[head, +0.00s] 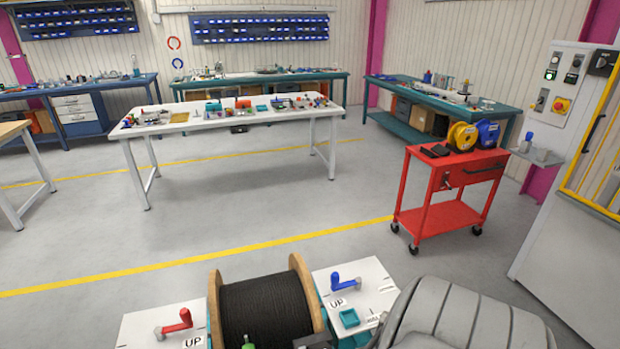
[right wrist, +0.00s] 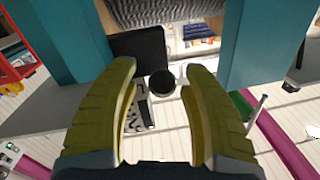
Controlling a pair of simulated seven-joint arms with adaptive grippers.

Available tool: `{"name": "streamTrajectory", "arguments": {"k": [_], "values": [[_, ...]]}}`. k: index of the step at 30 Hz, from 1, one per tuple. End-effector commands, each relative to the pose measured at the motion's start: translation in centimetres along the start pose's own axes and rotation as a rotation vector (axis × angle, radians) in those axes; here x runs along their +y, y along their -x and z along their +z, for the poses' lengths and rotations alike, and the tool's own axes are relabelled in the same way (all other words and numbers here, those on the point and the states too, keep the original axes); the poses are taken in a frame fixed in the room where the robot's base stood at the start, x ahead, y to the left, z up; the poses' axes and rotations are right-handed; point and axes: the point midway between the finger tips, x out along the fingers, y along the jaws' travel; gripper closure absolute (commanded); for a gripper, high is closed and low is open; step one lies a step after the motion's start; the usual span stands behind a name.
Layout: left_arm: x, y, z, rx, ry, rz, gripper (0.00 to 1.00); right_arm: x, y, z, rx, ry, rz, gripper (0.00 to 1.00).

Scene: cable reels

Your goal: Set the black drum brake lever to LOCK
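The black drum (head: 262,310), a wooden-flanged reel wound with black cable, stands at the bottom middle of the head view. A red lever (head: 174,325) is on the white panel to its left and a blue lever (head: 347,284) on the white panel to its right, both beside UP labels. In the right wrist view my right gripper (right wrist: 161,66) is open, its yellow-green fingers either side of a round black knob (right wrist: 162,82). I cannot tell whether they touch it, or which lever it belongs to. My left gripper is not in view. LOCK marking is not readable.
Teal posts (right wrist: 258,45) flank the right gripper in the wrist view. A red cart (head: 455,180) carries yellow and blue reels. A white workbench (head: 235,122) holds small parts. A grey cabinet (head: 560,240) stands at right. Open floor lies between.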

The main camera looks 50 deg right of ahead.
Motion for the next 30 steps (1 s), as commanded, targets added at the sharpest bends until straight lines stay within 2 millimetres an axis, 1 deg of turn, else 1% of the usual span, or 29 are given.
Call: {"name": "streamTrajectory", "arguments": {"k": [8, 11, 13, 17, 24, 30], "values": [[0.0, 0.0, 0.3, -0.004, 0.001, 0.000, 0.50, -0.1, -0.1, -0.1, 0.004, -0.002, -0.002, 0.49], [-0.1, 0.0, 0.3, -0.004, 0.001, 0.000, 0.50, -0.1, 0.3, -0.1, 0.004, -0.002, -0.002, 0.49], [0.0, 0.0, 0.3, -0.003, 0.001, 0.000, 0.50, -0.1, 1.0, -0.1, 0.004, -0.002, -0.002, 0.49], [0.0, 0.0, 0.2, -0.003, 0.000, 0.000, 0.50, -0.1, 2.9, -0.1, 0.003, -0.002, -0.002, 0.49], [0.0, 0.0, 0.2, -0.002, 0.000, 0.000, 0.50, -0.1, 7.2, 0.0, 0.002, -0.001, -0.001, 0.49], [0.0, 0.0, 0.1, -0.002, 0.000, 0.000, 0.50, -0.1, 10.0, 0.0, 0.002, -0.002, -0.001, 0.49]]}}
